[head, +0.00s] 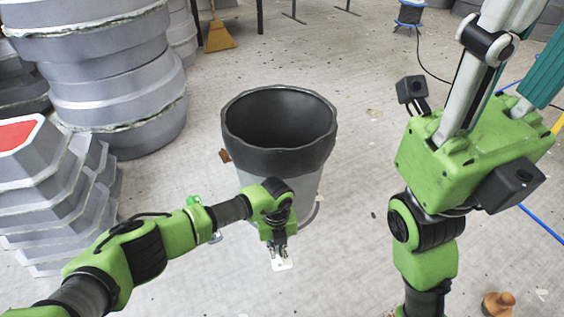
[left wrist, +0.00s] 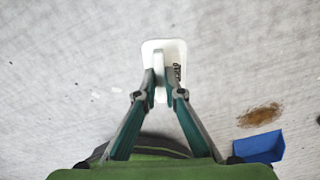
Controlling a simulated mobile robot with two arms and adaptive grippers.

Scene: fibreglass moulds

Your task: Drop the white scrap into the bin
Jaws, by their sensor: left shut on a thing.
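The white scrap (head: 282,264) is a small flat piece with rounded corners and dark marks; it also shows in the left wrist view (left wrist: 151,47). My left gripper (head: 279,248) points down and is shut on it, in front of the bin in the head view. In the left wrist view the fingertips (left wrist: 163,88) meet at the scrap's near part. I cannot tell how high the scrap is above the floor. The bin (head: 295,160) is a grey round container with a wide dark rim and an open top. My right gripper (head: 515,60) is raised at the right, its fingertips cut off by the frame.
Stacked grey moulds (head: 115,85) stand at the left, with angular ones (head: 55,200) nearer. A broom (head: 218,36) stands behind. A brown object (head: 498,304) lies at the lower right. The left wrist view shows a blue block (left wrist: 261,147). Floor right of the bin is mostly clear.

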